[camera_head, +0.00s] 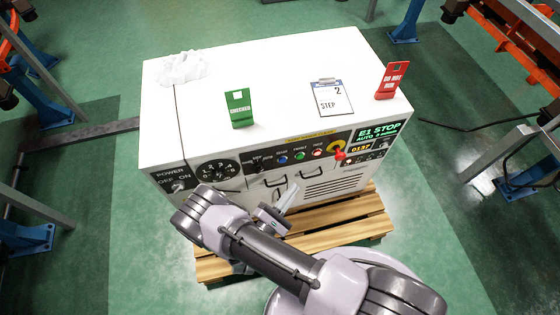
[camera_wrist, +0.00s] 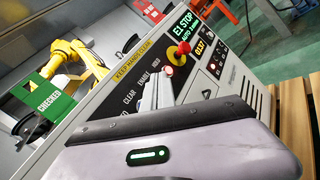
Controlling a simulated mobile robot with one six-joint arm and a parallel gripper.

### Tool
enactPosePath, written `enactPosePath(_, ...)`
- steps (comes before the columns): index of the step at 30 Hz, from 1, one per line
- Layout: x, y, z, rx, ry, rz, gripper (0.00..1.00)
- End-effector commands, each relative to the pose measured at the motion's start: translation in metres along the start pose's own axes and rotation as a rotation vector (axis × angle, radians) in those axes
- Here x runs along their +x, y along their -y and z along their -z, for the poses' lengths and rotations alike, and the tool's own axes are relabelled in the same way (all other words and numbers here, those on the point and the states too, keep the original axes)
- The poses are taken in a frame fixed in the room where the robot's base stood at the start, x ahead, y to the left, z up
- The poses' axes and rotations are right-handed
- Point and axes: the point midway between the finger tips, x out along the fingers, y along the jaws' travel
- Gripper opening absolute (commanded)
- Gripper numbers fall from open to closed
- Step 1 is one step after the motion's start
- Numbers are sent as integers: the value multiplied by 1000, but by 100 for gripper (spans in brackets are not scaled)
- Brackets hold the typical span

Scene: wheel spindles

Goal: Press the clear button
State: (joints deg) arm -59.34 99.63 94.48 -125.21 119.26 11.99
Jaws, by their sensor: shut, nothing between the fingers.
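A white control cabinet (camera_head: 255,80) has a dark control strip along its front top edge. The blue button (camera_head: 283,160) is leftmost of a row, beside a green button (camera_head: 299,156) and a red one (camera_head: 317,153). In the wrist view, the CLEAR label (camera_wrist: 129,97) is leftmost, left of ENABLE and HOLD; the button under CLEAR is hidden behind my gripper. My gripper (camera_head: 288,193) is shut and empty in front of the cabinet, below the button row. Its pale fingers (camera_wrist: 160,84) point toward the panel; whether they touch it cannot be told.
A red knob (camera_head: 340,155) on a yellow ring sits right of the buttons, near a lit display (camera_head: 379,132). A rotary dial (camera_head: 217,170) is at left. Handles project below the strip.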

Motion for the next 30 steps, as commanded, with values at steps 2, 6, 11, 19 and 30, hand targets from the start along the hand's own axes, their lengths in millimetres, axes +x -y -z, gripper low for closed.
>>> enactPosePath(2,-7,9,9,-8,-27,-46,0)
enactPosePath(6,-11,15,14,-12,-45,-76,0)
enactPosePath(11,-11,14,14,-12,-46,-76,0)
enactPosePath(19,-4,9,22,-10,-45,-72,0)
enactPosePath(30,31,-20,52,-11,-44,-72,0)
